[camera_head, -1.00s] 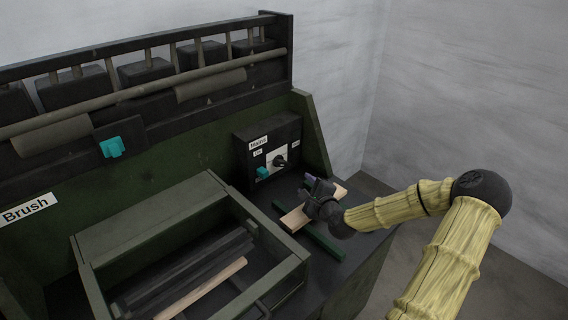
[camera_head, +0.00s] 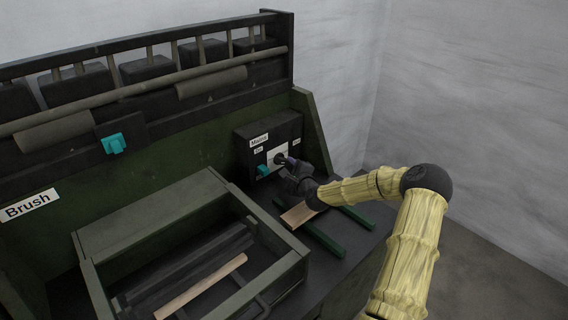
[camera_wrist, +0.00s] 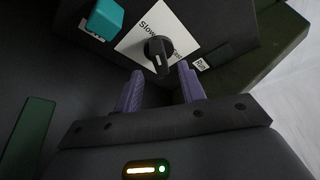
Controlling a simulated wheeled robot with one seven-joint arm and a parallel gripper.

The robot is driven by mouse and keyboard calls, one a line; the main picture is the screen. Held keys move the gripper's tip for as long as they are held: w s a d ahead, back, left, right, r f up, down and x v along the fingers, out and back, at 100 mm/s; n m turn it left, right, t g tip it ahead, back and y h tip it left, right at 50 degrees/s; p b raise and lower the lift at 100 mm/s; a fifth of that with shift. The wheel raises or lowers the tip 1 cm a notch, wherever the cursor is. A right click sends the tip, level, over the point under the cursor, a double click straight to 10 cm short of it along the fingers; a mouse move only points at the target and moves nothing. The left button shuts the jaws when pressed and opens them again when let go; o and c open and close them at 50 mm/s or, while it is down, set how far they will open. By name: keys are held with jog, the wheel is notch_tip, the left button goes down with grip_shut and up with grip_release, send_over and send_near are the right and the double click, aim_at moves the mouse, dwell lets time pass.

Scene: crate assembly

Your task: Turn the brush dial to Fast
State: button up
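The black dial (camera_wrist: 157,48) sits on a white plate (camera_wrist: 138,30) on the dark control box (camera_head: 262,134). "Slow" is readable on the plate; the word on its other side is partly hidden by the dial. The dial's pale mark points down in the wrist view. In the head view the dial (camera_head: 280,159) is partly covered by my gripper (camera_head: 292,165). In the wrist view my gripper (camera_wrist: 160,82) is open, its two purple fingers apart and empty. The dial shows just beyond the gap between the fingertips; I see no contact.
A teal switch (camera_wrist: 105,18) is beside the plate, and a "Run" label (camera_wrist: 201,65) is on the other side. A green crate frame (camera_head: 150,215) and green bars (camera_head: 322,238) with a wooden slat (camera_head: 298,215) lie below.

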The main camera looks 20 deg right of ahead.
aim_at(284, 162)
jog(key=w, duration=0.4)
jog(key=shift+w+d+f, duration=0.15)
jog(key=shift+d+f, duration=0.1)
jog(key=shift+f, duration=0.15)
jog(key=shift+w+a+f, duration=0.15)
jog(key=shift+w+a, duration=0.3)
jog(key=shift+a, duration=0.2)
jog(key=shift+s+d, duration=0.1)
jog(key=shift+d, duration=0.2)
grip_shut()
